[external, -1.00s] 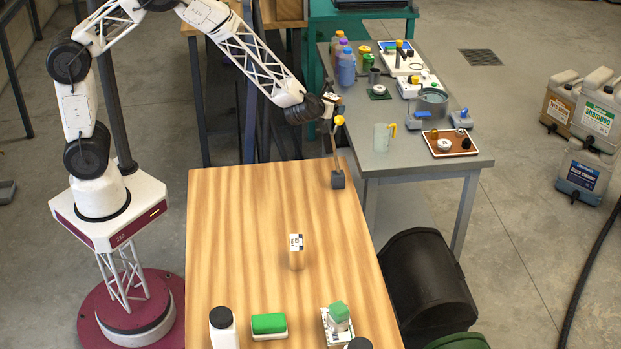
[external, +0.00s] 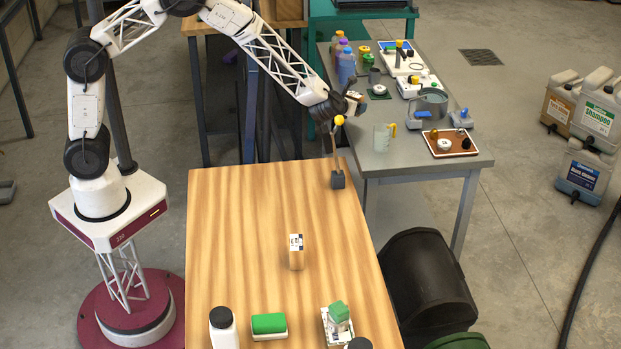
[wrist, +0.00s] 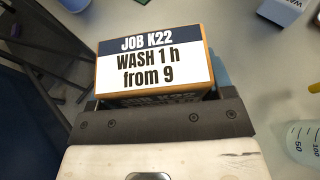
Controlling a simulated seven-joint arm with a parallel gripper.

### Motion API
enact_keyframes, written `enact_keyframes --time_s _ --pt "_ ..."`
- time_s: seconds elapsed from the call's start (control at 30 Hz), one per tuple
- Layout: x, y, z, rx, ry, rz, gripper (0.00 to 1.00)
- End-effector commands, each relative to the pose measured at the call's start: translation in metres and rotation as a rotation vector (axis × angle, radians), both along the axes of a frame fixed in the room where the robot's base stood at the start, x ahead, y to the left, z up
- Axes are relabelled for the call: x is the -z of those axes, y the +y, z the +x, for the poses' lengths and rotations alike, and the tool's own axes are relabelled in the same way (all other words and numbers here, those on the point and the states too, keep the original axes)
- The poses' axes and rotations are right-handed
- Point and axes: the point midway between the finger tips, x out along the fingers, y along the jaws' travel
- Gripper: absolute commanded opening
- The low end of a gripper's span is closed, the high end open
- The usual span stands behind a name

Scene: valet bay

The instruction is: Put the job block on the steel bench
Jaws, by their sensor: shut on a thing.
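The job block (wrist: 152,62), wooden-edged with a white and dark-blue label reading "JOB K22 WASH 1 h from 9", is held in my gripper (wrist: 158,112) in the wrist view. In the external view my gripper (external: 350,103) is raised near the left edge of the steel bench (external: 400,165), and the block is small and partly hidden there. The wrist view shows the grey bench top (wrist: 245,75) beneath the block, with a gap between them.
A clear jug with a yellow handle (external: 383,137) stands on the bench near my gripper. A red-brown tray (external: 452,143), a grey pot (external: 430,102) and bottles (external: 346,70) are also there.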

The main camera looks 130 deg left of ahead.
Motion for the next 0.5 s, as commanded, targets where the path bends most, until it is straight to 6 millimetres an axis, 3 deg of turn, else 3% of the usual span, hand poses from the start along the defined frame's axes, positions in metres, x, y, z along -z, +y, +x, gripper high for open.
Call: enact_keyframes --time_s 0.5 --pt "0.007 0.049 0.033 0.0 0.0 -0.001 0.48"
